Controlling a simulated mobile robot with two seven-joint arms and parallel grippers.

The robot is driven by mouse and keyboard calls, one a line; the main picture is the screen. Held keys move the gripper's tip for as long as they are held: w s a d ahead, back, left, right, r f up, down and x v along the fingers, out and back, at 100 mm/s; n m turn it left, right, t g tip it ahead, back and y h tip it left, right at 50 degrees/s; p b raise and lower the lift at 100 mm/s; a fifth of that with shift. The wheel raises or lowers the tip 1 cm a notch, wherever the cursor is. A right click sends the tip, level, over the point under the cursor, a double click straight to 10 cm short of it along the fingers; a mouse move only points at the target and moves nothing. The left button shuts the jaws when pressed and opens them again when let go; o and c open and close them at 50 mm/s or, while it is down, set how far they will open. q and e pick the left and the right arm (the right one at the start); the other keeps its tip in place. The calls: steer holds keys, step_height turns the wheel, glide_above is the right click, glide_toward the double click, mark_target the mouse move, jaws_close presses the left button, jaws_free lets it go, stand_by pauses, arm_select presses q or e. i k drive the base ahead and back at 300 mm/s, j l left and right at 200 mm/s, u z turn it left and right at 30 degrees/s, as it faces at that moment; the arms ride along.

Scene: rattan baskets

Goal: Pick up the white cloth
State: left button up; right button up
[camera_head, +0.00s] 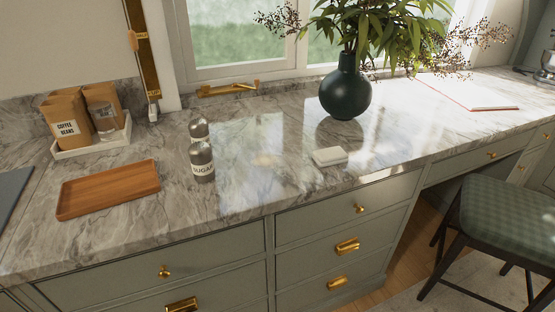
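Neither of my grippers shows in the head view.
The sugar jar (201,158) and a wooden tray (108,189) stand to the left. A white tray (92,147) holds coffee bags behind. A chair (505,220) is at right.

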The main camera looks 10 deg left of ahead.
mark_target(335, 155)
steer(key=i+l+u, duration=0.25)
steer(key=i+l, duration=0.15)
steer(key=l, duration=0.25)
steer(key=i+l+u, duration=0.1)
steer(key=l, duration=0.25)
steer(key=i, duration=0.05)
